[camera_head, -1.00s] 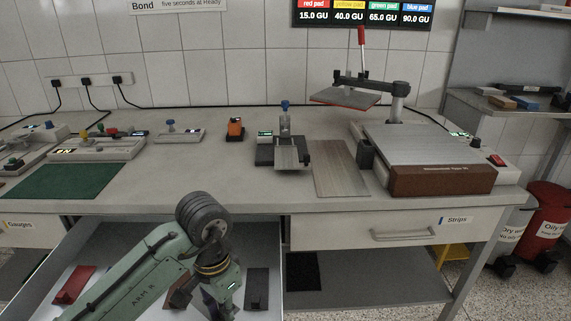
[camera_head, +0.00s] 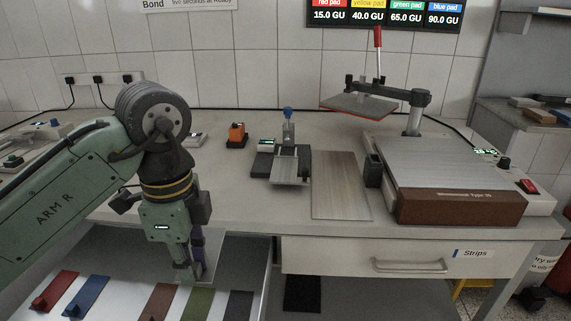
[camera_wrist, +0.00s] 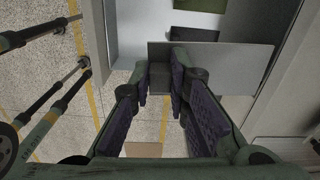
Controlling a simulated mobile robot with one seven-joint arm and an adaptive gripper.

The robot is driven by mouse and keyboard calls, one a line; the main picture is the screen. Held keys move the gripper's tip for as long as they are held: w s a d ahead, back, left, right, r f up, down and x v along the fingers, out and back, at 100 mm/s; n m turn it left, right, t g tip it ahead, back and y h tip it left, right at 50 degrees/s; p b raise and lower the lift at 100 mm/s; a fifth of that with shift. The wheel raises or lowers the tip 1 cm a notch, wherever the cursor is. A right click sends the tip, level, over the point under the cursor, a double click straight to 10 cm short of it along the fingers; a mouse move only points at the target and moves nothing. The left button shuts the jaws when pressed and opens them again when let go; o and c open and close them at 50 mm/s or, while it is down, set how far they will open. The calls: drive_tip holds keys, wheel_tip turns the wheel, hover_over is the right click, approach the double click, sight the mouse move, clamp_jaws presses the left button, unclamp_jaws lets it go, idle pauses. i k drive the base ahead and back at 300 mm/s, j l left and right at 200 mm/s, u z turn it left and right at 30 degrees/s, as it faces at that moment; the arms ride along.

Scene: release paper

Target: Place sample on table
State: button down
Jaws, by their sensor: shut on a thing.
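My gripper (camera_head: 190,272) is shut on a thin grey sample (camera_head: 212,254), just above the open drawer (camera_head: 262,258) at the front of the table (camera_head: 245,212). In the wrist view the sample (camera_wrist: 235,68) is a flat grey plate across the fingertips (camera_wrist: 162,82), and a darker part sits between the fingers. The fingers partly hide it in both views. The sample is apart from the tabletop. A brushed, light brown-grey plate (camera_head: 340,187) lies flat on the table, right of a small device with a blue knob (camera_head: 288,165).
The drawer holds red (camera_head: 54,290), blue (camera_head: 87,295), brown (camera_head: 155,302), green (camera_head: 198,303) and dark (camera_head: 238,305) pieces. A press (camera_head: 455,190) with a raised arm fills the table's right. An orange block (camera_head: 237,133) stands behind.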

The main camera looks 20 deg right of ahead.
sight(284, 169)
drive_tip(key=i+l, duration=0.25)
drive_tip(key=i, duration=0.15)
drive_tip(key=i+l, duration=0.25)
drive_tip(key=i, duration=0.15)
